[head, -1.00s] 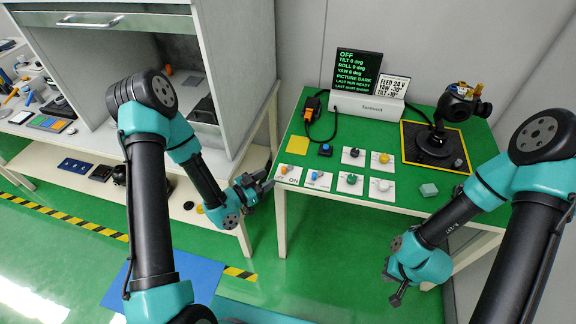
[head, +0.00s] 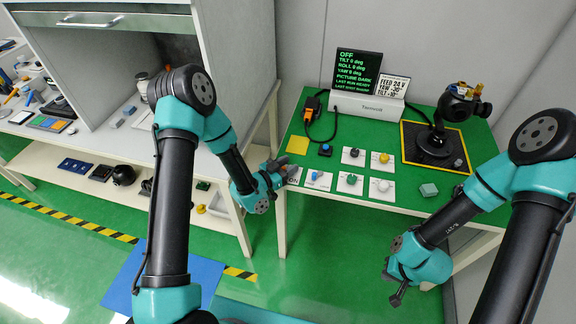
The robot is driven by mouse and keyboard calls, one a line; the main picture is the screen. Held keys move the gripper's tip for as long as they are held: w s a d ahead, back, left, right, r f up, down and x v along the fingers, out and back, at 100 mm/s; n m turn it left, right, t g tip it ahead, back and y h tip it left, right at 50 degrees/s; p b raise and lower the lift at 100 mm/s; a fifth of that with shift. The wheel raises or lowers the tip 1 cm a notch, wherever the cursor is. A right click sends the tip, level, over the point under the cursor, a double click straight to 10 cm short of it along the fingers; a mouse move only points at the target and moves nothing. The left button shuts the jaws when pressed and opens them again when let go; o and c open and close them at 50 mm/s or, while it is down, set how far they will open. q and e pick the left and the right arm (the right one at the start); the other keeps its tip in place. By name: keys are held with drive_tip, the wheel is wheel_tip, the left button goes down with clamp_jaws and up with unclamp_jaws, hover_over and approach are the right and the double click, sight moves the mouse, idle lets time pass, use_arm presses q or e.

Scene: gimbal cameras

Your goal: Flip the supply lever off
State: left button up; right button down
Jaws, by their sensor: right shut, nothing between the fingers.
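The supply lever's white plate (head: 295,181), with "ON" readable at its front, lies at the left front corner of the green table. My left gripper (head: 284,170) is at this plate and covers most of it. The orange lever knob is hidden behind the gripper, so I cannot tell its position or whether I touch it. Whether the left fingers are open or shut is too small to tell. My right gripper (head: 397,298) is shut and empty, low in front of the table at the right. The black screen (head: 358,72) reads "OFF" at the top.
Beside the plate are a blue-knob switch (head: 315,177), a green knob (head: 351,179), a white knob (head: 383,185) and a yellow knob (head: 384,158). A gimbal camera (head: 455,107) stands at the back right. A grey cabinet (head: 235,70) rises at the left.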

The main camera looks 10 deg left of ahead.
use_arm(q)
clamp_jaws()
drive_tip(key=shift+m+g+h, duration=0.5)
drive_tip(key=shift+h, duration=0.1)
unclamp_jaws()
drive_tip(key=shift+a, duration=0.1)
drive_tip(key=v, duration=1.7)
drive_tip(key=shift+s+a, duration=0.1)
drive_tip(key=shift+s, duration=0.05)
drive_tip(key=shift+f, duration=0.15)
